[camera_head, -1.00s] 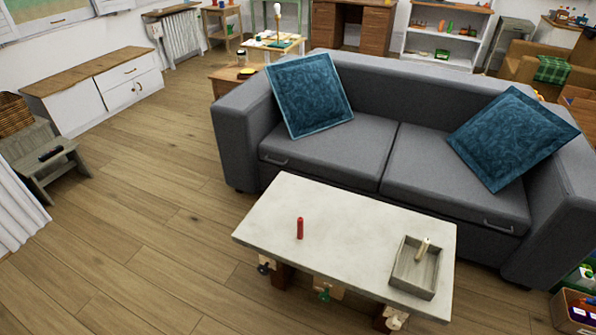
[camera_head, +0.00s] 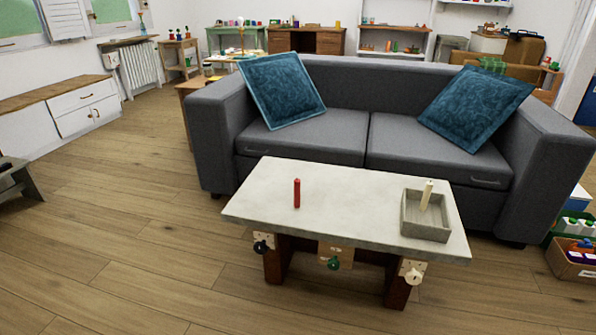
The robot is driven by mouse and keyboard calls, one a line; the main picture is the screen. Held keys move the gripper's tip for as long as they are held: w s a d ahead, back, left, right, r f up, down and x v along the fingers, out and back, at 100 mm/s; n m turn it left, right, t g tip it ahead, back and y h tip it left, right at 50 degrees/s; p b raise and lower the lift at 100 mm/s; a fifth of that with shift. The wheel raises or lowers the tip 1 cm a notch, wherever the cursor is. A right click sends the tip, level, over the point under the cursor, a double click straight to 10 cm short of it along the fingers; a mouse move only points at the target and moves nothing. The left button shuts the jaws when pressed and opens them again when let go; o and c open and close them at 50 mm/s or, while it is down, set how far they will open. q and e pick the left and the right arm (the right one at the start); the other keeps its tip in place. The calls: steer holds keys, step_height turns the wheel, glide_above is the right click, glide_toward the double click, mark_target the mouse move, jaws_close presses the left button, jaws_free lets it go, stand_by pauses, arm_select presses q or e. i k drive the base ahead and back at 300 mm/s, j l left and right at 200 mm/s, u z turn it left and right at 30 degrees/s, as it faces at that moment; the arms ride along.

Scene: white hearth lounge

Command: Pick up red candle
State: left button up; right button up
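A red candle (camera_head: 297,193) stands upright on the left half of a pale stone-topped coffee table (camera_head: 345,210). A grey square tray (camera_head: 427,231) sits at the table's right end with a cream candle (camera_head: 427,195) standing in it. Neither of my grippers shows in the head view.
A grey sofa (camera_head: 310,146) with two blue cushions stands close behind the table. A cardboard box (camera_head: 572,265) of items is on the floor at the far right. Black, green and cream knobs hang under the table's front edge. The wooden floor (camera_head: 130,250) in front and left is clear.

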mark_target(297, 181)
steer(key=i+j, duration=0.15)
steer(key=i, duration=0.6)
steer(key=i+j, duration=0.1)
steer(key=i, duration=0.7)
steer(key=i+j, duration=0.15)
steer(key=i, duration=0.6)
